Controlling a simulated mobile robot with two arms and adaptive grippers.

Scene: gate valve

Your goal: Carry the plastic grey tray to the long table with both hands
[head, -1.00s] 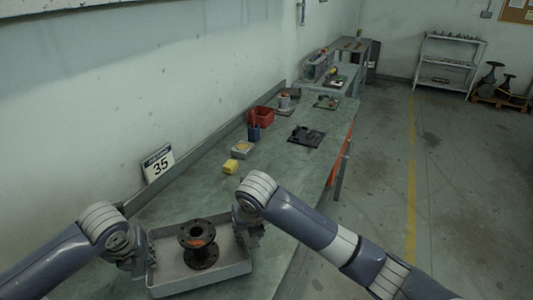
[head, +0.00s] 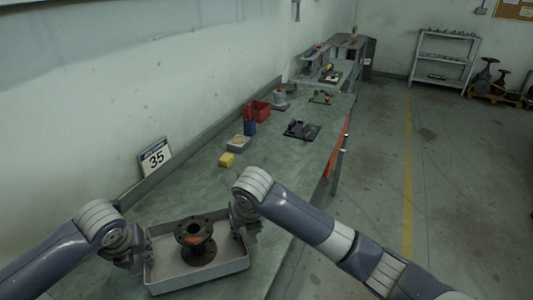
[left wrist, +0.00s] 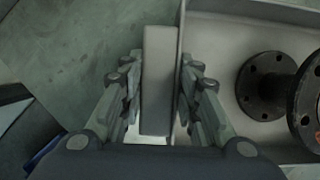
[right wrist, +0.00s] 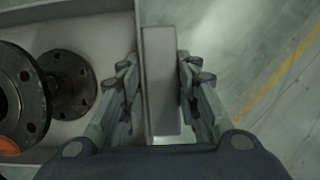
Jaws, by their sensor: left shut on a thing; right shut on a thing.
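The grey plastic tray (head: 185,282) is low in the head view, over the near end of the long green table (head: 200,184). A dark flanged pipe piece (head: 197,240) stands upright inside it. My left gripper (head: 140,256) is shut on the tray's left side; in the left wrist view the fingers (left wrist: 160,95) clasp a pale grip block on the wall. My right gripper (head: 241,222) is shut on the tray's right side; the right wrist view shows its fingers (right wrist: 160,90) around a similar block. I cannot tell whether the tray touches the tabletop.
Open floor lies right.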

